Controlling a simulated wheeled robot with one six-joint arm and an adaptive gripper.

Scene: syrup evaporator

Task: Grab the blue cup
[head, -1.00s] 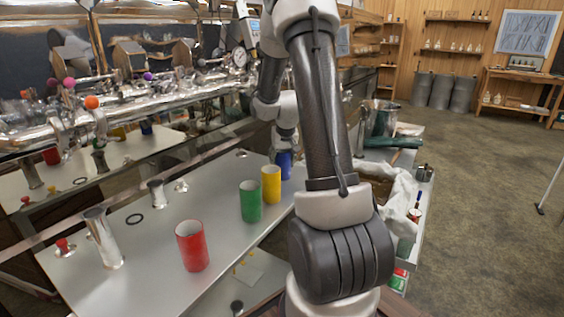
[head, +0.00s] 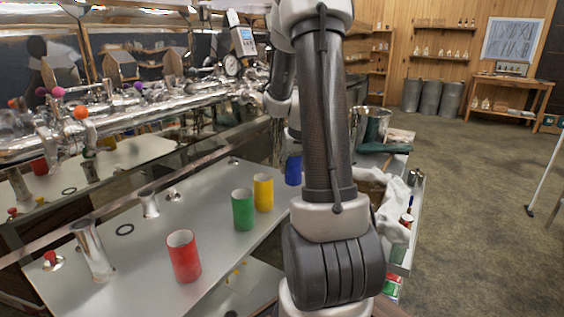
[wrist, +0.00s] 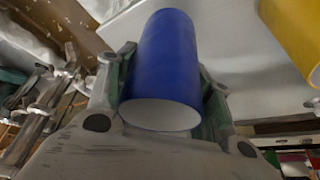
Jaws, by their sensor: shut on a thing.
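The blue cup (wrist: 165,62) fills the middle of the wrist view, its pale round end towards the camera. My gripper (wrist: 167,85) is shut on it, with one finger on each side of its wall. In the head view the blue cup (head: 293,171) shows just left of my upright arm, partly hidden by it. The gripper itself is mostly hidden there. I cannot tell whether the cup touches the metal counter (head: 150,265) or hangs clear of it.
A yellow cup (head: 263,193), a green cup (head: 243,209) and a red cup (head: 183,256) stand on the counter to the left. The yellow cup (wrist: 298,38) is also at the right of the wrist view. Steel cylinders and shiny piping line the back. Open floor (head: 470,220) lies right.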

